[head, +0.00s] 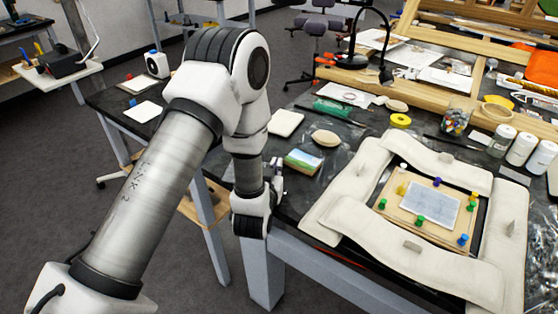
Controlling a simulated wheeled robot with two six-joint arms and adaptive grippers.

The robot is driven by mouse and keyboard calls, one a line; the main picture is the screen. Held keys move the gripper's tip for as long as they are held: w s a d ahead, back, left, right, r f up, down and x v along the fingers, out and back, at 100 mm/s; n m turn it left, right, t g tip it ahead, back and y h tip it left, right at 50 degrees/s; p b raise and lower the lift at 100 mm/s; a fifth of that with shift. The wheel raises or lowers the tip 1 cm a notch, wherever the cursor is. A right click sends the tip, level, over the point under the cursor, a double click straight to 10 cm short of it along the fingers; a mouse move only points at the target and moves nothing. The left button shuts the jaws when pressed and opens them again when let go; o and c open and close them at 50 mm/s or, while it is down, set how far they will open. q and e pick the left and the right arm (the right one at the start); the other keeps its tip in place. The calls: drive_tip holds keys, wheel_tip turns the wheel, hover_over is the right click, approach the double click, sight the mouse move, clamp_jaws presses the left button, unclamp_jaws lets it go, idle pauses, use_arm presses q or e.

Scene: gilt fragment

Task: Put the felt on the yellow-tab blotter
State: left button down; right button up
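I cannot pick out the felt for certain; a cream pad (285,122) lying flat on the black bench may be it. Two white blotter-like squares lie on the dark table at left: one (143,110) beside a blue tab (132,103), the other (137,84) beside a red tab (129,77). No yellow-tab blotter shows clearly; my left arm covers part of that table. My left gripper (276,178) is at the black bench's left edge, below the cream pad and mostly hidden behind my wrist. Its opening cannot be made out. My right gripper is out of view.
White padded strips (425,266) surround a pinned board (403,213) at right.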

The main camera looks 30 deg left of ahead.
use_arm(q)
drive_tip(key=shift+s+d+r, duration=0.2)
drive_tip(key=shift+s+r, duration=0.2)
drive_tip(key=shift+s, duration=0.35)
drive_tip(key=shift+w+a+f+b, duration=0.1)
drive_tip(key=shift+w+f+b, duration=0.05)
drive_tip(key=shift+f+b, duration=0.15)
drive_tip(key=c, duration=1.8)
unclamp_jaws()
drive_tip(key=shift+w+a+f, duration=0.1)
drive_tip(key=shift+w+f, duration=0.15)
drive_tip(key=o, duration=0.5)
drive_tip(key=shift+w, duration=0.1)
drive_tip(key=shift+s+r, duration=0.2)
drive_tip(key=shift+s, duration=0.05)
drive_tip(key=shift+r+p, duration=0.3)
drive_tip(key=shift+p, duration=0.05)
drive_tip(key=v, duration=0.2)
drive_tip(key=b+v, duration=0.1)
drive_tip(key=v, duration=0.3)
drive_tip(key=shift+s+f+b, duration=0.2)
drive_tip(key=shift+s+b, duration=0.05)
drive_tip(key=shift+b, duration=0.05)
drive_tip(key=p+v, duration=0.5)
drive_tip(key=p, duration=0.1)
drive_tip(key=shift+s+d+r, duration=0.2)
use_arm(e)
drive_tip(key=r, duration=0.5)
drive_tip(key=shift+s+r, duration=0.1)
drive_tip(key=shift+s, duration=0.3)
